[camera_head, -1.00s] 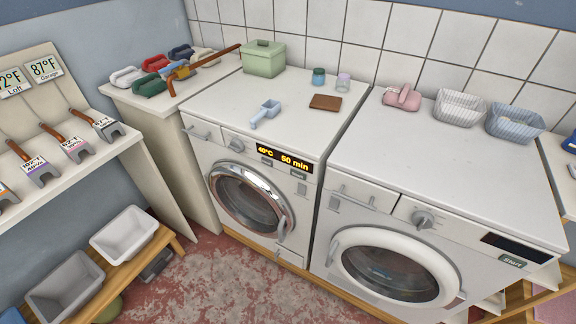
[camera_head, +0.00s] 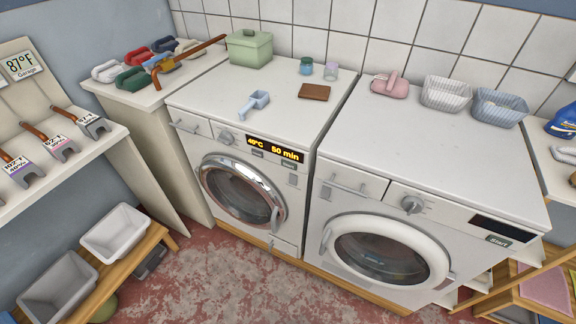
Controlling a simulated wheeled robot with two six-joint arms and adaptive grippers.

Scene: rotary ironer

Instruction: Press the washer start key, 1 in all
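Two white front-loading machines stand side by side. The left machine (camera_head: 180,142) has a chrome-ringed door (camera_head: 240,190) and a lit display (camera_head: 275,149) reading 40°C and 50 min, which suggests the washer. Small grey keys sit under that display, one at its right end (camera_head: 289,164); their lettering is too small to read surely. The right machine (camera_head: 330,180) has a white-ringed door (camera_head: 385,255), a dark display (camera_head: 503,229) and a key marked Start (camera_head: 498,240). Both doors look shut. Neither of my grippers is in view.
On the left machine's top are a green lidded box (camera_head: 249,48), a blue scoop (camera_head: 254,104), a brown block (camera_head: 314,92) and two small jars. Two baskets (camera_head: 446,93) stand on the right machine. The floor in front is clear.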

